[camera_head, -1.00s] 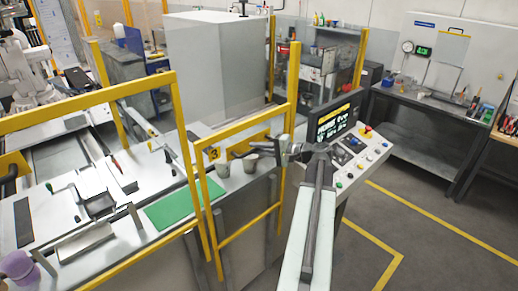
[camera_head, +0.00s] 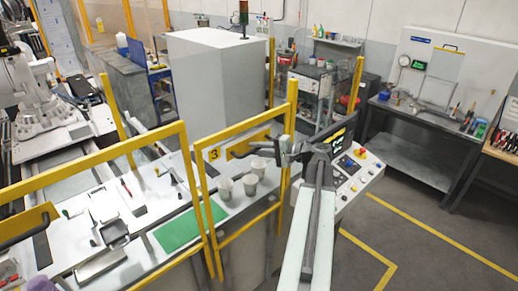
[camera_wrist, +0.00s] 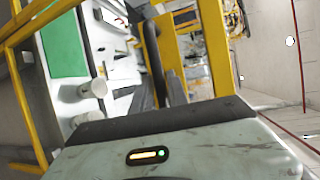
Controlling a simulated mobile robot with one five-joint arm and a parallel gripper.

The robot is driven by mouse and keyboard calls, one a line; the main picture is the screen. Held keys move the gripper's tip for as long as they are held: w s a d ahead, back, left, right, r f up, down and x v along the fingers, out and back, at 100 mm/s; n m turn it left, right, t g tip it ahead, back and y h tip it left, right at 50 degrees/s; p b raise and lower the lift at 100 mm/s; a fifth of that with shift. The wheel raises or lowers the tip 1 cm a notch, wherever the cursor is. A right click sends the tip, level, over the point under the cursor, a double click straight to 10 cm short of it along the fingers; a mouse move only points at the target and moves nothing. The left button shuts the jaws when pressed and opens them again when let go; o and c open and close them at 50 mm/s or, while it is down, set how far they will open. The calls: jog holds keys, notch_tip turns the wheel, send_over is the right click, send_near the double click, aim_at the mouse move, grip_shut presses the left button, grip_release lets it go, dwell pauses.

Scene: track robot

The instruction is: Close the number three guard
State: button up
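The number three guard (camera_head: 248,230) is a yellow-framed gate with a "3" plate (camera_head: 214,154) near its upper left corner. It stands at the front of the workbench, between the long yellow rail frame on the left and the control console on the right. I cannot tell from its frame how far it stands open. My gripper (camera_head: 277,150) is at the gate's upper right part, close to its right upright.
Pale cups (camera_head: 224,188) and a green mat (camera_head: 190,228) are on the bench behind the guard. The control console (camera_head: 350,170) stands just right of my arm. A grey cabinet (camera_head: 215,85) is behind. Floor to the right, marked with yellow lines (camera_head: 440,240), is clear.

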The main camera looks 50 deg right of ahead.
jog(key=shift+o, duration=0.9)
